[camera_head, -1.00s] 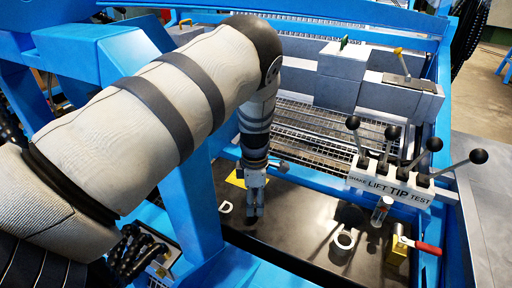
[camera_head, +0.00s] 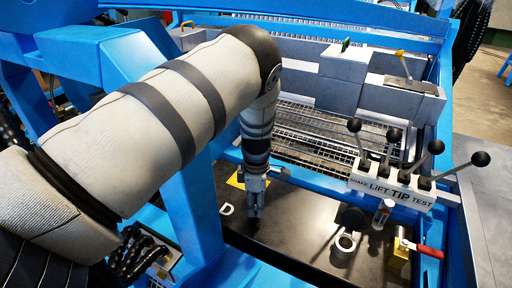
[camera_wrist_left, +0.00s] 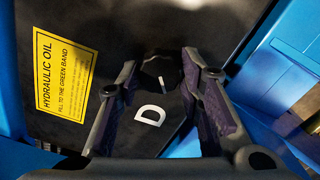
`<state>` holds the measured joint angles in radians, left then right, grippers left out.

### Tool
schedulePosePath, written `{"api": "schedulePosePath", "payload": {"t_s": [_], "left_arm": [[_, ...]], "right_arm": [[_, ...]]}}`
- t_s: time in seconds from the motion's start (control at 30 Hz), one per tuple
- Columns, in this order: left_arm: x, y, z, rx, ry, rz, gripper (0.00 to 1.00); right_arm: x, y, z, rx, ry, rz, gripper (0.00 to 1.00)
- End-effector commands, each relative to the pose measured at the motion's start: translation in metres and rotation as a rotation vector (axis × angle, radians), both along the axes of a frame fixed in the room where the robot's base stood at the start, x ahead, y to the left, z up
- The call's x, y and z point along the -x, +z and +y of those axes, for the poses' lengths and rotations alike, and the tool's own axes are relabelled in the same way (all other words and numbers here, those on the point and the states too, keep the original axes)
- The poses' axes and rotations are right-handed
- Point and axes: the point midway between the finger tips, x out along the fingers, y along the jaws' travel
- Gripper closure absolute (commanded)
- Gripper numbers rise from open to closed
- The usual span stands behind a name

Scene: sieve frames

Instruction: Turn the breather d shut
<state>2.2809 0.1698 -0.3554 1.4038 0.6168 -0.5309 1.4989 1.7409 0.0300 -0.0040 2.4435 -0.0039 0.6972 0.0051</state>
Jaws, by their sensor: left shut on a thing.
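The breather d (camera_wrist_left: 160,72) is a black ribbed knob with a short white pointer line on its top, set on the dark tank top. A white letter D (camera_wrist_left: 150,115) is painted beside it; the letter also shows in the head view (camera_head: 226,209). My left gripper (camera_wrist_left: 159,62) is shut on the breather, with one finger on each side of it. In the head view my left gripper (camera_head: 254,210) points straight down at the tank top and mostly hides the knob. My right gripper is in neither view.
A yellow hydraulic oil label (camera_wrist_left: 66,75) lies beside the knob. To the right in the head view are a round ring fitting (camera_head: 345,242), a red-handled valve (camera_head: 428,250) and a lever block (camera_head: 390,188) with several black-knobbed levers. A blue frame (camera_head: 195,190) stands close to my arm.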

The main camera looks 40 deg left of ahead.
Motion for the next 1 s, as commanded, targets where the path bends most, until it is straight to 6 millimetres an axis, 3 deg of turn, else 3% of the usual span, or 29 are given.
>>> {"api": "schedulePosePath", "payload": {"t_s": [1.0], "left_arm": [[-0.001,0.001,0.0,-0.001,-0.913,-0.002,0.94]], "right_arm": [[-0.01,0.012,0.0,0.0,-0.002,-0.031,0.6]]}}
